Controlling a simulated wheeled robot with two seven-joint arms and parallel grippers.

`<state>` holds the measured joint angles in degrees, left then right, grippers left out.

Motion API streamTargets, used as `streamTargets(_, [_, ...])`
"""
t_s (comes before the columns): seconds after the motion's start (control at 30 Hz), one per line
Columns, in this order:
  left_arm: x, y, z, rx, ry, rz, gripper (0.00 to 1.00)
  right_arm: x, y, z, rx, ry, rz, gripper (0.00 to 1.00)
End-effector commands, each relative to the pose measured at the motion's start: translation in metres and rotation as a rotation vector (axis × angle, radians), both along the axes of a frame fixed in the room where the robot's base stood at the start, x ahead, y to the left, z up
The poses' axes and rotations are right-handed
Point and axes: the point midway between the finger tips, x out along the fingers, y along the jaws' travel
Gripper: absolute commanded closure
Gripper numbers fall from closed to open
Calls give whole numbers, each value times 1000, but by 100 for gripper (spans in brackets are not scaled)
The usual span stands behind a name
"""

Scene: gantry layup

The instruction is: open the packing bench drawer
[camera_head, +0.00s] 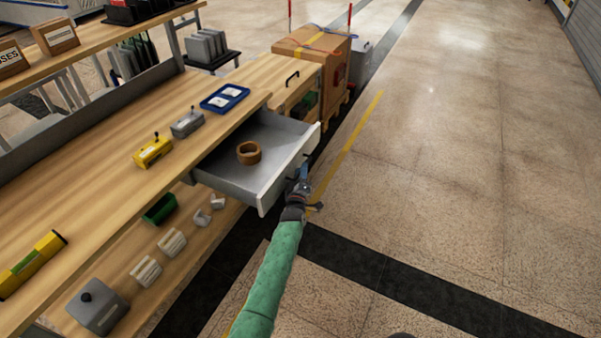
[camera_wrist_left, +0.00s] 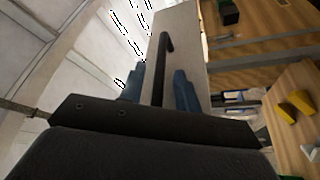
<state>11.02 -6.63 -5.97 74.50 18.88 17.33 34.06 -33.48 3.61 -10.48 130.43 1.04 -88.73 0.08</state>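The packing bench drawer (camera_head: 238,170) stands pulled well out from under the wooden bench top (camera_head: 120,150), with a brown ring (camera_head: 249,153) like a tape roll inside. Its pale front panel (camera_head: 290,172) faces right. My left gripper (camera_head: 304,172) is at the outer side of that front. In the left wrist view, the black bar handle (camera_wrist_left: 163,70) runs between the two blue fingers of my left gripper (camera_wrist_left: 160,88). The fingers are apart, with gaps visible between them and the bar. Whether either touches it is hard to tell. My right gripper is not in view.
A blue tray (camera_head: 225,98), a grey box (camera_head: 187,122) and a yellow box (camera_head: 153,150) are on the bench top. A cardboard box (camera_head: 318,55) stands beyond the drawer. The floor to the right (camera_head: 470,150) is clear.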

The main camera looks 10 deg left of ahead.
Motion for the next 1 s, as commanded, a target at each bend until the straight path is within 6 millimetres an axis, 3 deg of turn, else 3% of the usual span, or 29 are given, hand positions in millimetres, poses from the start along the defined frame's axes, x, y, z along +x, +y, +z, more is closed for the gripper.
streamTargets(0.27, [0, 0, 0, 0, -1, 0, 67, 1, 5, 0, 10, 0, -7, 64])
streamTargets(0.47, [-14, 0, -5, -1, -1, 1, 67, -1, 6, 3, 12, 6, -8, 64])
streamTargets(0.53, [-24, 0, -7, -1, 0, 0, 67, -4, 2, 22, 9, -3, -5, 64])
streamTargets(0.73, [-51, 0, -13, -1, 0, 0, 67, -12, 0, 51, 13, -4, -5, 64])
streamTargets(1.0, [-74, 0, -16, 0, -1, 0, 67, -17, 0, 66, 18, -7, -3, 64])
